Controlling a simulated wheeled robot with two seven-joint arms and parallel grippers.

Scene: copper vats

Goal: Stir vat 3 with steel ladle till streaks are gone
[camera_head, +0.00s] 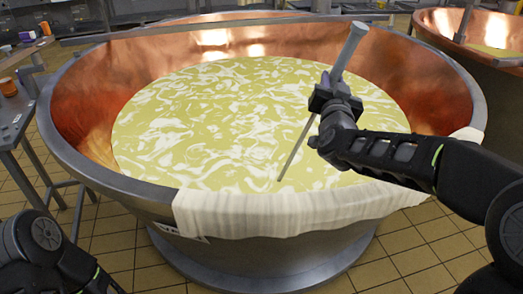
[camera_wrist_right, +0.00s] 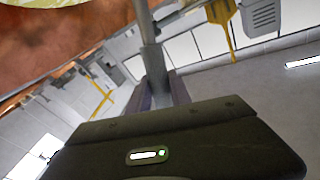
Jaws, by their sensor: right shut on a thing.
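A large copper vat (camera_head: 84,104) with a steel rim stands in front of me; its number cannot be read. It holds yellow-green liquid (camera_head: 215,125) with many white streaks across its surface. My right gripper (camera_head: 335,97) is shut on the steel ladle (camera_head: 348,52) above the right side of the vat. The ladle tilts, its thick end up and right, its thin end reaching down to the liquid. The grey shaft also shows between the fingers in the right wrist view (camera_wrist_right: 148,32). My left arm enters at the lower left; its gripper is out of frame.
A white cloth (camera_head: 290,211) hangs over the vat's near rim. A second copper vat (camera_head: 480,28) stands at the back right. A steel table (camera_head: 14,125) at the left holds an orange-brown jar (camera_head: 8,87). Tiled floor lies around the vat.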

